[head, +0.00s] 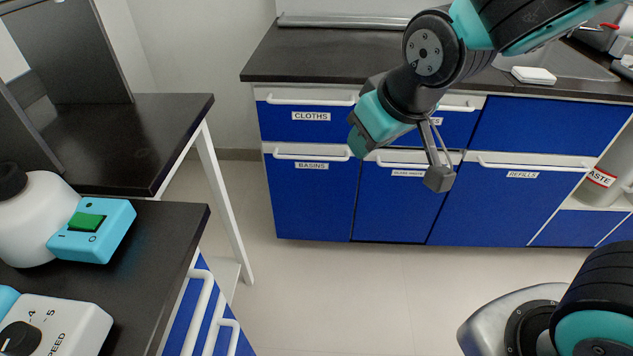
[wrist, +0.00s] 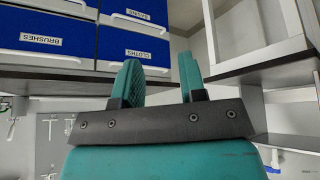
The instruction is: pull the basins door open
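The basins door (head: 312,205) is a blue cabinet front with a BASINS label and a white bar handle (head: 308,155) along its top. It looks shut, flush with its neighbours. In the wrist view, which is upside down, its label and handle (wrist: 133,20) show at the top. My gripper (wrist: 160,80) has two teal fingers standing apart with nothing between them. In the head view my teal gripper body (head: 378,122) hangs in front of the cabinets, right of the basins handle. It appears apart from the handle, and its fingertips are hard to make out there.
The cloths drawer (head: 312,125) with its own handle is above the basins door. A dark bench (head: 130,240) with a bottle stands at left. The floor (head: 340,300) before the cabinets is clear.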

